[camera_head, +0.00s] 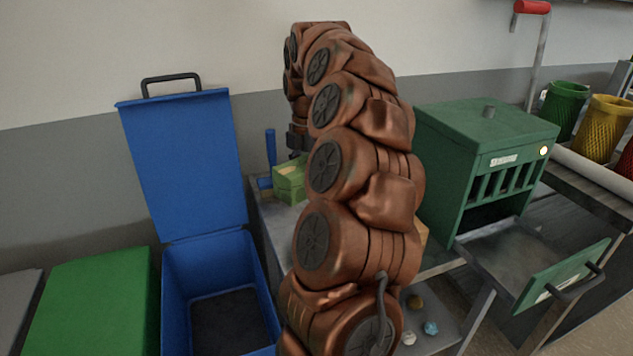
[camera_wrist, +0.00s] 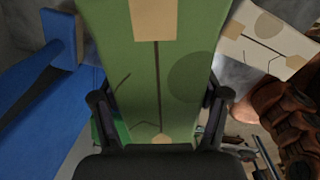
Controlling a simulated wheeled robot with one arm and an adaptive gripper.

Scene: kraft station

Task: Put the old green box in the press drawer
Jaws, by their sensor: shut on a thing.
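The green box (camera_head: 290,182) has tan patches and shows just left of my arm in the head view, above the grey worktable. In the wrist view the green box (camera_wrist: 155,75) fills the middle, with dark lines and a round mark on its face. My gripper (camera_wrist: 159,108) is shut on it, with one dark finger on each side. In the head view the gripper is mostly hidden behind my arm. The green press (camera_head: 485,160) stands to the right. Its drawer (camera_head: 505,255) is pulled out, with a grey floor and a green handled front, and looks empty.
A blue bin (camera_head: 220,295) with its lid raised and a closed green lid (camera_head: 95,300) stand at left. A blue upright (camera_head: 270,150) is close to the box. A pale box (camera_wrist: 268,38) lies nearby. Mesh baskets (camera_head: 603,125) stand at far right. Small lumps (camera_head: 430,328) lie on a lower shelf.

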